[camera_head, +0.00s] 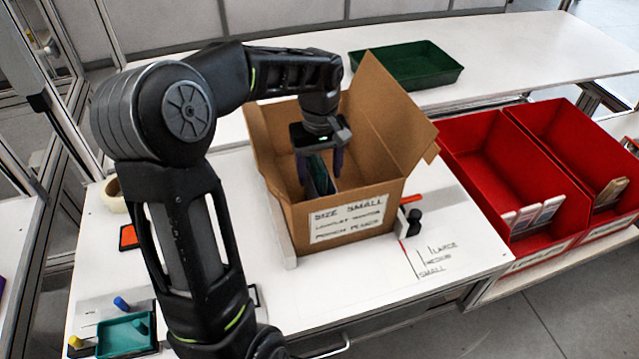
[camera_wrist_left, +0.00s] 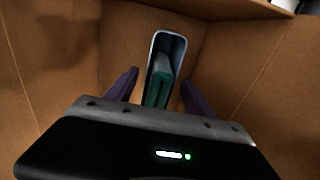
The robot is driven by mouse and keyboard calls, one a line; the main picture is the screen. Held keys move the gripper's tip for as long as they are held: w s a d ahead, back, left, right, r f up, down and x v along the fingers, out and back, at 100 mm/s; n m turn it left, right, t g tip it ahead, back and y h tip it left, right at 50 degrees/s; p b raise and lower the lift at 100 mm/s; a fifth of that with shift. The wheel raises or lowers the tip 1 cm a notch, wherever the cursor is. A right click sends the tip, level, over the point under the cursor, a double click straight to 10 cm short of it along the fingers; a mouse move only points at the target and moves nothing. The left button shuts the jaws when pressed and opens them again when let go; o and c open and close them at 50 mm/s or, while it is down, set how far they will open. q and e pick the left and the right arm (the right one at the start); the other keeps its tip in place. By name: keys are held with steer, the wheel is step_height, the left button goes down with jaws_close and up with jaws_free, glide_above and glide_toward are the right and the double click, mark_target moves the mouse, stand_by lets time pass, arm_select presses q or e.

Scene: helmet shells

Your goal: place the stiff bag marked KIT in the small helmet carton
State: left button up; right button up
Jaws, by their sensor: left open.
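The small helmet carton (camera_head: 372,203) stands open on the white table, with a "SIZE SMALL" label on its front. A stiff upright bag (camera_head: 319,176) with a pale rim and something green inside is down in the carton. It also shows in the left wrist view (camera_wrist_left: 163,62), standing near the carton's walls; I cannot read a KIT mark on it. My left gripper (camera_head: 320,166) points down inside the carton. Its fingers are open, one on each side of the bag, with gaps visible in the wrist view. The bag's lower end is hidden. My right gripper is out of view.
Two red bins (camera_head: 480,180) (camera_head: 570,140) holding small packs stand at the right. A green tray (camera_head: 405,66) lies behind the carton. A teal tray (camera_head: 125,335) is at the front left. Raised carton flaps (camera_head: 392,105) surround the left gripper's wrist.

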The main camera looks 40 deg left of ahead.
arm_select(q)
step_height(320, 180, up, 7)
steer(key=shift+f, duration=0.2)
steer(key=shift+c, duration=0.5)
stand_by(1.1)
